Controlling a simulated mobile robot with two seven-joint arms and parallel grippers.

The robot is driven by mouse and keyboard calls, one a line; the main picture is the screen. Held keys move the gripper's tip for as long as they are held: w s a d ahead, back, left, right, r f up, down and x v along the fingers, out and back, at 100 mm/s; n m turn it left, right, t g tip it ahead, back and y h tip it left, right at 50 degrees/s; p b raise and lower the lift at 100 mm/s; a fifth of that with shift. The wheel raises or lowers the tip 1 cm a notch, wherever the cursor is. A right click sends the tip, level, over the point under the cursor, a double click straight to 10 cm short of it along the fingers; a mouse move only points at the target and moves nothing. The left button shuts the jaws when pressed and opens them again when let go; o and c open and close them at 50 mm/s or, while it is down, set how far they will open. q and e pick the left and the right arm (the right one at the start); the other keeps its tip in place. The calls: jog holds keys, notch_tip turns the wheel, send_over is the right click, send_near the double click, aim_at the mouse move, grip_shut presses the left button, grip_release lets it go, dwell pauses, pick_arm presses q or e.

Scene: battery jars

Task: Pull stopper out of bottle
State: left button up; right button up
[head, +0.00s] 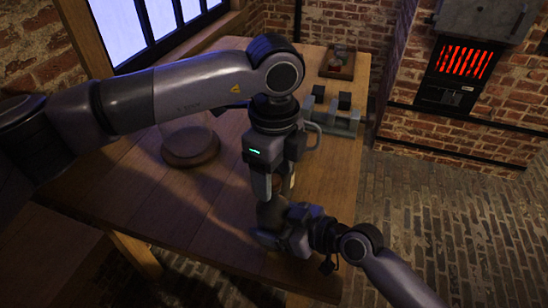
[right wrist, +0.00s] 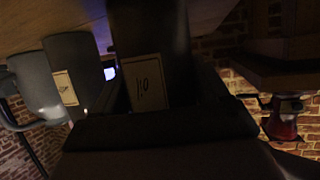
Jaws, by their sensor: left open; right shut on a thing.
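A dark bottle with a pale, hand-lettered label (right wrist: 148,95) fills the middle of the right wrist view, close between the dark fingers. My right gripper (head: 275,228) is shut on this bottle near the front of the table. In the head view the bottle is dark and mostly hidden by my two grippers. My left gripper (head: 275,183) is open and points down from above, its fingers just over the right gripper. The stopper cannot be made out; the left gripper covers that spot.
A grey jug (head: 311,136) with a handle stands behind the left gripper on the wooden table (head: 190,230). A round wooden base (head: 190,150) with a glass jar is to the left. A device with black blocks (head: 344,101) and a small tray (head: 337,72) are farther back.

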aim_at(274, 179)
pick_arm(q)
jog(key=shift+f, duration=0.1)
grip_shut()
jog(key=shift+r, duration=0.25)
dwell(0.8)
jog(key=shift+r, duration=0.95)
jog(key=shift+r, duration=2)
pick_arm(e)
jog(key=o, duration=1.5)
